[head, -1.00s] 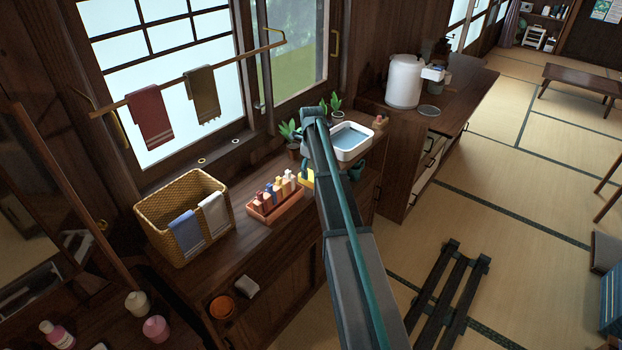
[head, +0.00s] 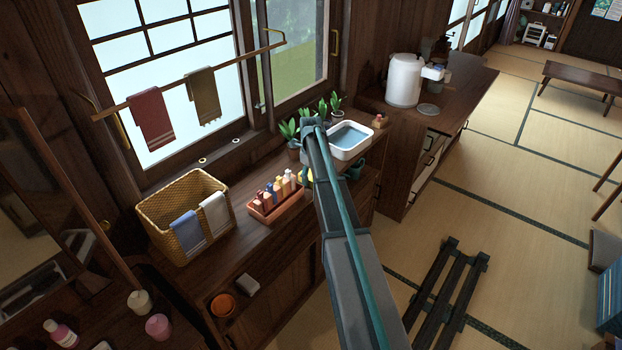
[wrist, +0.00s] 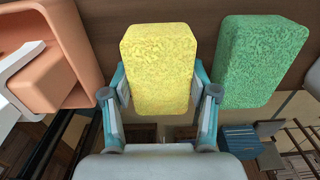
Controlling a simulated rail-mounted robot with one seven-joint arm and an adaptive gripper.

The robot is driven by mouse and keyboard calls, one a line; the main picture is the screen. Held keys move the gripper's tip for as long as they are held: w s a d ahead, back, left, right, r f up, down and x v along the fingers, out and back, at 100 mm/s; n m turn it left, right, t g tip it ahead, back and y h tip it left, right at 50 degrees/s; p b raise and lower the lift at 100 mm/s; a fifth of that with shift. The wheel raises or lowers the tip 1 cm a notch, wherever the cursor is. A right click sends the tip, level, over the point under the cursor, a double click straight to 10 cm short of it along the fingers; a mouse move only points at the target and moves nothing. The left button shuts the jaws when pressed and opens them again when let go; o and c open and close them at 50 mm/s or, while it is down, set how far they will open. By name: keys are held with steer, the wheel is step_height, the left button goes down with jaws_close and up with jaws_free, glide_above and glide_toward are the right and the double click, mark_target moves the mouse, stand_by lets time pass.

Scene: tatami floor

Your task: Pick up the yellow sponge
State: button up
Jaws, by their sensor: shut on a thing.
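The yellow sponge (wrist: 158,65) is a speckled block in the middle of the wrist view. My gripper (wrist: 161,92) has its teal-and-grey fingers closed on the sponge's left and right sides. In the head view only a small yellow patch (head: 304,176) shows beside my arm, and the arm hides my gripper there. I cannot tell from these frames whether the sponge is clear of the counter.
A green sponge (wrist: 262,60) is close to the right of the yellow one. An orange tray (head: 276,207) of bottles and a wicker basket (head: 165,212) stand on the counter. A white basin (head: 351,141) and potted plants (head: 289,132) are beyond my arm.

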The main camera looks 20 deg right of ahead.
steer(key=shift+r, duration=0.1)
steer(key=shift+r+b, duration=0.65)
steer(key=shift+r, duration=0.15)
steer(key=s+a+r+b, duration=0.4)
steer(key=s+r, duration=0.7)
steer(key=s, duration=0.2)
steer(key=shift+s, duration=0.25)
steer(key=shift+o, duration=0.2)
steer(key=shift+r, duration=0.1)
